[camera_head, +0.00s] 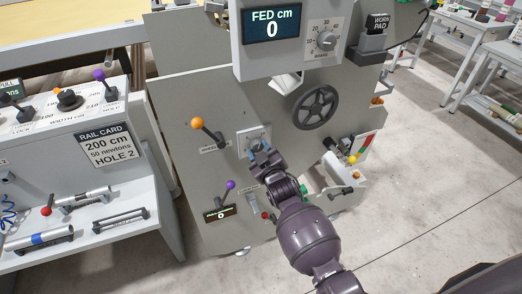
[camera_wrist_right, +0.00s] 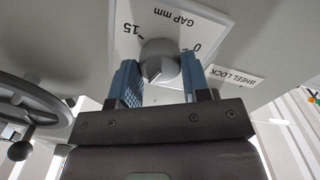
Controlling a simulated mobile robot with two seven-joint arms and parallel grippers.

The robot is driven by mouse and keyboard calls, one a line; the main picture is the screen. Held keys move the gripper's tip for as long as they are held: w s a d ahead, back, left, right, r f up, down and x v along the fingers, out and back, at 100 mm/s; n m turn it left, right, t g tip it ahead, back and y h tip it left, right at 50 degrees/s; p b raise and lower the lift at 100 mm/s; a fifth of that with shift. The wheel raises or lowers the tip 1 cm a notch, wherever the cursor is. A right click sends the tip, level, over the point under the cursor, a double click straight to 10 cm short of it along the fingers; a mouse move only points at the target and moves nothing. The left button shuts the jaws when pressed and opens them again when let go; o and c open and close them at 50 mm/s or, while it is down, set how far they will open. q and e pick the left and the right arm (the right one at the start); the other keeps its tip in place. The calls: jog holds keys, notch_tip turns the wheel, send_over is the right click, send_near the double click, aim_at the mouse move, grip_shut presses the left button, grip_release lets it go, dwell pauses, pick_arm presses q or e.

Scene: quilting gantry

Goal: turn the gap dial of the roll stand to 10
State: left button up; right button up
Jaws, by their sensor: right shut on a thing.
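The gap dial is a grey knob (camera_wrist_right: 160,58) on a white plate (camera_wrist_right: 205,18) marked "GAP mm", with 15 and 0 legible in the right wrist view. In the head view the plate (camera_head: 243,138) sits on the front panel of the roll stand (camera_head: 190,95). My right gripper (camera_wrist_right: 158,68) has its blue fingers on either side of the knob and is shut on it. In the head view the right gripper (camera_head: 263,156) covers much of the dial, so its setting is hard to read. My left gripper is out of view.
An orange-tipped lever (camera_head: 198,123) stands left of the dial, a purple-tipped lever (camera_head: 230,185) below it. A black handwheel (camera_head: 316,107) is at upper right. A display (camera_head: 272,25) reads FED cm 0. A bench with a rail card (camera_head: 105,146) stands left.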

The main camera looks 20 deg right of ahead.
jog(key=shift+r+m, duration=0.1)
jog(key=shift+m, duration=0.7)
jog(key=shift+m+p, duration=0.4)
jog(key=shift+m, duration=1)
jog(key=o, duration=0.9)
jog(key=shift+o, duration=0.2)
